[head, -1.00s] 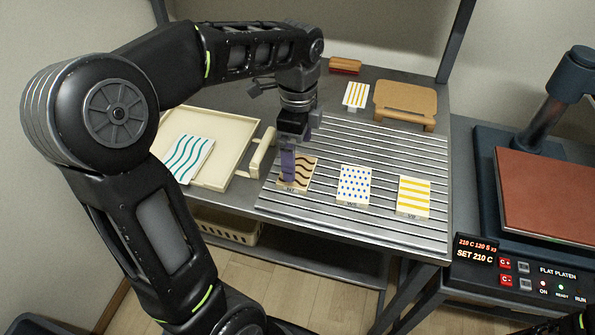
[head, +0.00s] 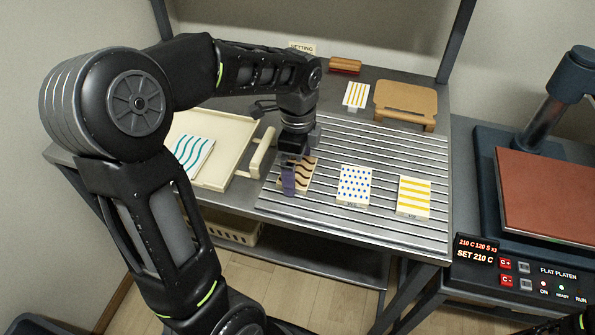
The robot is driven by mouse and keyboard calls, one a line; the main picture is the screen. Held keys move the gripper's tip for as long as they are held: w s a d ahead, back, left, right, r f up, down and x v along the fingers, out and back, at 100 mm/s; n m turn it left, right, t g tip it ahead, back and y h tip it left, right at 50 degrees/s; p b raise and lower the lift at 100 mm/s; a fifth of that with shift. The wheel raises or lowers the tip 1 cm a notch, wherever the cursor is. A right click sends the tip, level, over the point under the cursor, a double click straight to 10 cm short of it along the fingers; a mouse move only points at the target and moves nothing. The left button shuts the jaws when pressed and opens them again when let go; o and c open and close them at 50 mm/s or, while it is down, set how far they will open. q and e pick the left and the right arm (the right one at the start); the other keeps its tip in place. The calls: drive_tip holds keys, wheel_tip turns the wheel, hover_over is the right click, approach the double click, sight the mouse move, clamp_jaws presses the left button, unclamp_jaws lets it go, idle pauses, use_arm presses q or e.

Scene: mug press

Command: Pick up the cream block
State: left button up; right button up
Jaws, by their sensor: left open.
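The cream block, a flat tan piece with brown wavy lines (head: 308,177), lies on the left part of the slatted metal rack (head: 390,145). My left gripper (head: 289,182) points down at the block's left side, with its purple fingers open. The fingers and wrist hide part of the block's left and far side. I cannot tell whether the fingers touch it.
A blue-dotted block (head: 355,184) and a yellow-striped block (head: 414,196) lie to the right on the rack. A cream tray (head: 238,140) with a teal-waved piece (head: 190,155) stands left. A heat press (head: 545,195) stands at right.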

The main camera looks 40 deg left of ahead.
sight(297, 170)
use_arm(q)
drive_tip(key=c, duration=1.1)
drive_tip(key=shift+c, duration=0.2)
wheel_tip(297, 170, up, 10)
drive_tip(key=shift+p, duration=0.3)
idle(0.4)
